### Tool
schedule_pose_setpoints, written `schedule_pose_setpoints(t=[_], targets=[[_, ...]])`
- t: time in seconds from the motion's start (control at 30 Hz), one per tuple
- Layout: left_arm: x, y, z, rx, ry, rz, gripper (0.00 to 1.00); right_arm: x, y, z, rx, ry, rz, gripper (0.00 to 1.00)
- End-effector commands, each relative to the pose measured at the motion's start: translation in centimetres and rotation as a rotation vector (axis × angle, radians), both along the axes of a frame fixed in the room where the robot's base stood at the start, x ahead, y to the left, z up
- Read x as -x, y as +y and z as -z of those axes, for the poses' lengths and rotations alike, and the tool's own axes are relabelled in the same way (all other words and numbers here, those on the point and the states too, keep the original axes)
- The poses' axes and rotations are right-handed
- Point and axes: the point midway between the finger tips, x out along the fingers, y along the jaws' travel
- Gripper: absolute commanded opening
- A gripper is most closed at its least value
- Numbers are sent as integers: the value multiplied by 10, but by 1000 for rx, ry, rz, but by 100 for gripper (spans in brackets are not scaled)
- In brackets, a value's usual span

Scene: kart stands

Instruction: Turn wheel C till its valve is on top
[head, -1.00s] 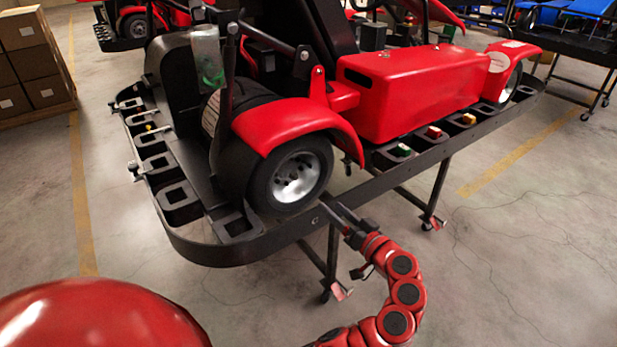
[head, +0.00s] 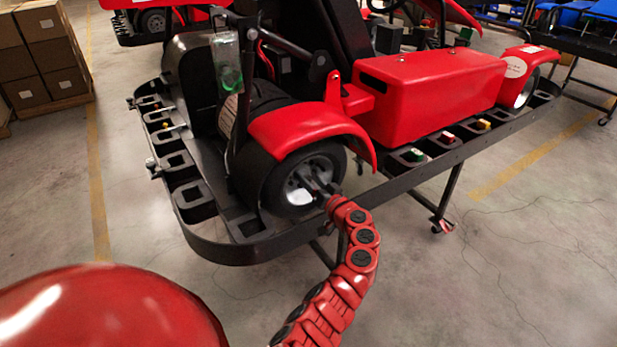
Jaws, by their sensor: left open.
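The near wheel (head: 300,178) of the red kart has a black tyre and a silver rim. It sits under a red fender (head: 305,127). Its letter is not readable, so I cannot tell from a label that it is wheel C. No valve can be made out on the rim. My left gripper (head: 311,184) is open in front of the rim and hides part of its middle. Whether its fingers touch the rim is unclear. A second wheel (head: 527,88) shows at the far right under another fender. My right gripper is not in view.
A black stand (head: 370,200) surrounds the kart, its rail passing just below the near wheel. Small green, red and yellow items sit in its right-hand slots. A black upright post (head: 237,110) stands left of the wheel. Cardboard boxes (head: 40,50) are at the far left.

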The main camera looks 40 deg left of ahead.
Motion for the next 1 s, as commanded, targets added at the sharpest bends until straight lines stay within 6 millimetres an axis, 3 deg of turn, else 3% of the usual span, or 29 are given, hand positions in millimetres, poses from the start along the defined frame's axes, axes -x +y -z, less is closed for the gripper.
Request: schedule_pose_setpoints(t=[0.33, 0.67, 1.0], targets=[[-1, 3, 0, 1, -1, 0, 59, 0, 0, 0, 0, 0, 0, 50], [-1, 3, 0, 1, -1, 0, 0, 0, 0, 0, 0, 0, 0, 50], [-1, 3, 0, 1, -1, 0, 0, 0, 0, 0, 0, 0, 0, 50]])
